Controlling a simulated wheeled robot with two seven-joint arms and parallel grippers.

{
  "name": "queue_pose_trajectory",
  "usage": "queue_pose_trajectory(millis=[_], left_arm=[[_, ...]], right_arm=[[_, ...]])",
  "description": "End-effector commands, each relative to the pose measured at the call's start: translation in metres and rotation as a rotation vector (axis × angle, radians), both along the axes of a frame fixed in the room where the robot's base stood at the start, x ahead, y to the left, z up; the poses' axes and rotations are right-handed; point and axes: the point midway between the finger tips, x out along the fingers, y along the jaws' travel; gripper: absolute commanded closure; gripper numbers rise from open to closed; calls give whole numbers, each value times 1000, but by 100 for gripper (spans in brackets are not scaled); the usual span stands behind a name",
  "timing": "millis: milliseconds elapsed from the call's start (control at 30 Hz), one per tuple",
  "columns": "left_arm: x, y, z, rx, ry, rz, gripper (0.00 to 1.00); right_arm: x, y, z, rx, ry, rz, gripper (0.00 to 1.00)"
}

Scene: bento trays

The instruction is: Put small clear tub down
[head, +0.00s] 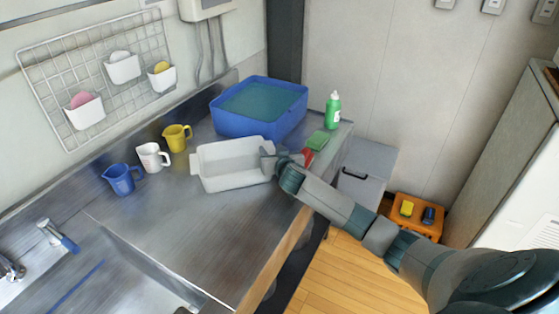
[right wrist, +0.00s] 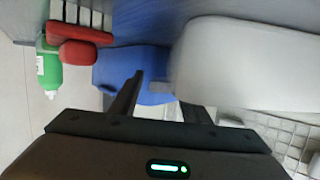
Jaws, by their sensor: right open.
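The small clear tub (head: 228,160), whitish and see-through, rests upright on the steel counter in front of the blue basin. It fills the upper right of the right wrist view (right wrist: 250,70). My right gripper (head: 268,160) is at the tub's right end, beside its rim. In the right wrist view its two fingers are apart (right wrist: 163,95), and the tub's end tab shows near the gap. I cannot tell whether a finger touches the tub. My left gripper is not in view.
A blue basin (head: 222,122) stands behind the tub. Yellow (head: 177,138), white (head: 152,157) and blue (head: 122,180) jugs stand left. The counter in front is clear up to the sink.

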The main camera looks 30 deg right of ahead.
Motion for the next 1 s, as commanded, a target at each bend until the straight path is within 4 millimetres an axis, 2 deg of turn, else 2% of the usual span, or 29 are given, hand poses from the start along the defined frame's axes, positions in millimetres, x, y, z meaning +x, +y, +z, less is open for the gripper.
queue_pose_trajectory(millis=[600, 800, 1000], left_arm=[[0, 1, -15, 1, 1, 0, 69], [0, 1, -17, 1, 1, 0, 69], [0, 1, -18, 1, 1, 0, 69]], right_arm=[[-79, 20, 24, 0, 0, 2, 58], [-95, 23, 30, -2, -1, 1, 58], [-100, 25, 32, -2, 0, 2, 58]])
